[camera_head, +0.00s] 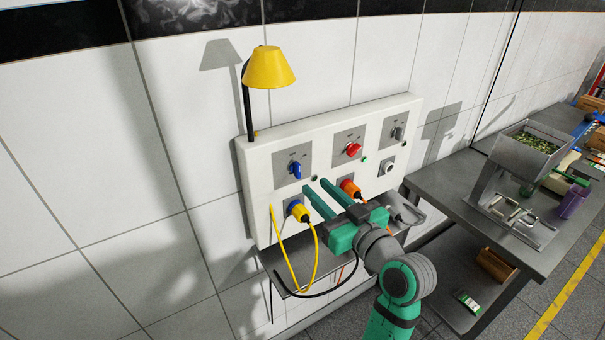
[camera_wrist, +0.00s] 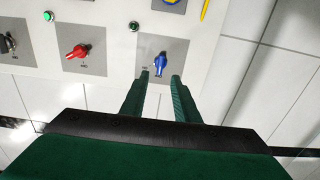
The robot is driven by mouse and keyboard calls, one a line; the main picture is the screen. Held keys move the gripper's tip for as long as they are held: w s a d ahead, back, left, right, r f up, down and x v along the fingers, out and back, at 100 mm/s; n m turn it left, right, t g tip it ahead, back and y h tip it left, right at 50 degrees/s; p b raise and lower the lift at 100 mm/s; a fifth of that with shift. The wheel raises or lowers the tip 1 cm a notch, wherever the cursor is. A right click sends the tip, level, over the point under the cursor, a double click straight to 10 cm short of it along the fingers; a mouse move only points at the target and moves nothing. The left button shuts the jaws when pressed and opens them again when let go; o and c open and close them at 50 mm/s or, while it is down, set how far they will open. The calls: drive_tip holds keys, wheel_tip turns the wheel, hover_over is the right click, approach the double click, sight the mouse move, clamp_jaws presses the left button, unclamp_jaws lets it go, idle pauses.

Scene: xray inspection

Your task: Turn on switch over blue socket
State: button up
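The white control panel (camera_head: 265,160) on the wall carries a blue rotary switch (camera_head: 295,168) at its left. Below that switch is a blue socket (camera_head: 290,204) with a yellow plug (camera_head: 299,212) in it. The blue switch also shows in the wrist view (camera_wrist: 160,63), just beyond and between the fingertips. My gripper (camera_head: 315,184) is open and empty, its two green fingers pointing at the panel. In the wrist view the fingers (camera_wrist: 160,76) stand apart. Whether they touch the switch cannot be told.
A red switch (camera_head: 352,149) and a grey switch (camera_head: 398,132) sit further right, with an orange plug (camera_head: 350,188) below. A yellow lamp (camera_head: 268,68) stands above the panel. A yellow cable (camera_head: 278,248) hangs down. A grey table (camera_head: 450,185) is at right.

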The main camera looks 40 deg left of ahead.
sight(300, 171)
drive_tip(key=x, duration=0.8)
clamp_jaws()
